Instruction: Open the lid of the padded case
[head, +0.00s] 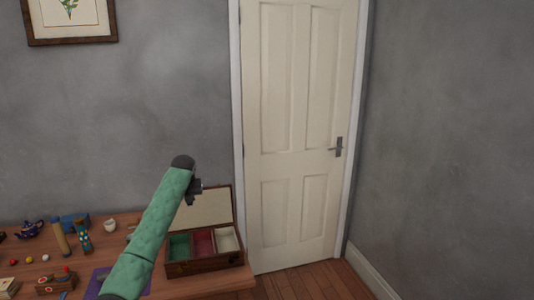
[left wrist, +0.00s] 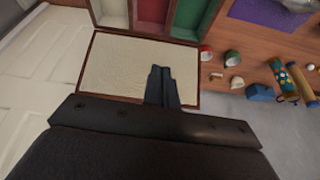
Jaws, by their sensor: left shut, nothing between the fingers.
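The padded case (head: 205,266) is a brown wooden box at the right end of the table, with green, red and cream lined compartments. Its lid (head: 207,208) stands raised at the back, showing a cream padded inside. In the left wrist view the lid (left wrist: 115,65) lies below the open compartments (left wrist: 188,15). My left gripper (head: 194,189) is by the lid's upper left part, shut and empty. In the left wrist view its fingers (left wrist: 160,70) overlap the lid's lining; I cannot tell whether they touch it. My right gripper is not in view.
The wooden table (head: 200,287) holds a blue teapot (head: 29,230), a white cup (head: 110,225), a purple cloth (head: 98,280) and several small items left of the case. A closed white door (head: 290,150) stands behind and to the right. Floor to the right is clear.

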